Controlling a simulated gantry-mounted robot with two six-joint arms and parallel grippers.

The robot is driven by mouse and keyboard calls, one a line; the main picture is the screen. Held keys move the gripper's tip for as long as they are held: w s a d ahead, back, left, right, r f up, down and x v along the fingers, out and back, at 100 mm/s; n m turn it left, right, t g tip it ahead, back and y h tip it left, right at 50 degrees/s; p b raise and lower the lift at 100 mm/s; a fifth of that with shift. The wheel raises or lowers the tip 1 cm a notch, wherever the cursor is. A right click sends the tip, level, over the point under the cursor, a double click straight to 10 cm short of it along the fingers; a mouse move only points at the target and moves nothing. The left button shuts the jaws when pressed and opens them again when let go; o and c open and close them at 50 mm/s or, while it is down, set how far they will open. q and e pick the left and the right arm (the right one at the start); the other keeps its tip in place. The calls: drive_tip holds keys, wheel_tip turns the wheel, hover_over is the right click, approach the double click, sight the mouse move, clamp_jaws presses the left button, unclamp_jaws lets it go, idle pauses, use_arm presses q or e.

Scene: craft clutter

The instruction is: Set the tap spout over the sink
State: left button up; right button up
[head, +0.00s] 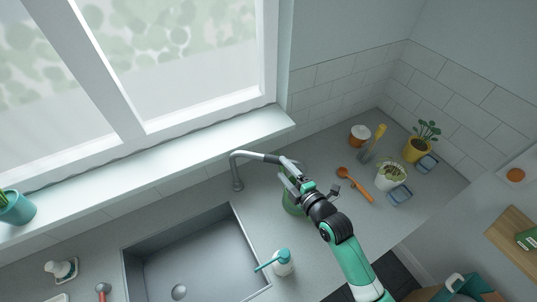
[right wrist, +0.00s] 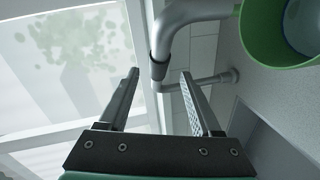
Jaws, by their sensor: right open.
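The grey metal tap spout (head: 262,156) rises from its base behind the sink (head: 196,252) and arches to the right. Its far end is over the counter right of the sink, partly hidden by my gripper. My right gripper (head: 287,174) is at that far end. In the right wrist view its jaws (right wrist: 158,78) are open, and the spout pipe (right wrist: 174,38) passes in front of and between the fingertips. I cannot tell whether they touch. A green container (head: 292,205) stands under the gripper and shows beside the pipe (right wrist: 247,42). My left gripper is not in view.
The window sill (head: 150,165) runs behind the tap.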

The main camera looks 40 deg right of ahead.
drive_tip(key=x, duration=0.9)
drive_tip(key=shift+w+b, duration=0.25)
drive_tip(key=shift+b, duration=0.2)
clamp_jaws()
idle(0.8)
